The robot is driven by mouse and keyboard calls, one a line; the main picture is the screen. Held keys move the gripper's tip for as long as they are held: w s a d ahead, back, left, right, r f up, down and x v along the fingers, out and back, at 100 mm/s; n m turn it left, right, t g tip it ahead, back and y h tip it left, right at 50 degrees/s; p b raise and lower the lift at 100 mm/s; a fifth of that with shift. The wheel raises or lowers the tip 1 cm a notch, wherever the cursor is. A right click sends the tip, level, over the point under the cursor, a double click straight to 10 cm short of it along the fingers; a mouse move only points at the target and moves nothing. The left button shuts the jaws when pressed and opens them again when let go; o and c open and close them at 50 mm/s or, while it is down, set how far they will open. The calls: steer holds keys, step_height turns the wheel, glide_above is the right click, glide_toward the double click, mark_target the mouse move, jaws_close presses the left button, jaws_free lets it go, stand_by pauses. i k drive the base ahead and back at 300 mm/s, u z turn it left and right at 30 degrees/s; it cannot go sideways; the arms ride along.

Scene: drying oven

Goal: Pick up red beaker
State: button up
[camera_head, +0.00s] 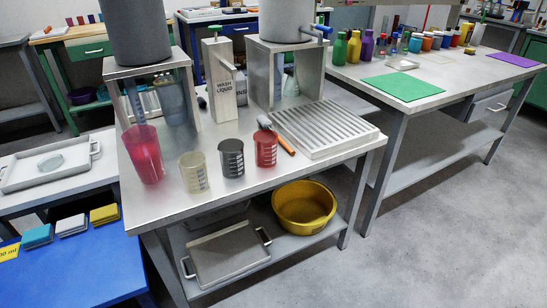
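A small red beaker (266,149) with white graduation marks stands upright on the steel table (215,205), at the right end of a row. A dark grey beaker (231,159) stands just left of it, and a pale yellowish beaker (193,172) stands further left. A taller pinkish-red jug (144,155) stands at the left of the table. The handle of a brush (286,145) lies close to the right side of the red beaker; I cannot tell if they touch. My gripper is not in view.
A ribbed drying tray (325,130) lies right of the beakers. Behind are a white wash liquid container (220,85) and two large grey tanks on stands. A yellow basin (304,206) sits on the lower shelf. The table's front strip is clear.

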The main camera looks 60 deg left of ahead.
mark_target(266, 140)
steer(key=u, duration=0.05)
steer(key=i, duration=1.85)
steer(key=z, duration=0.85)
steer(key=k, duration=0.1)
steer(key=u, duration=3.25)
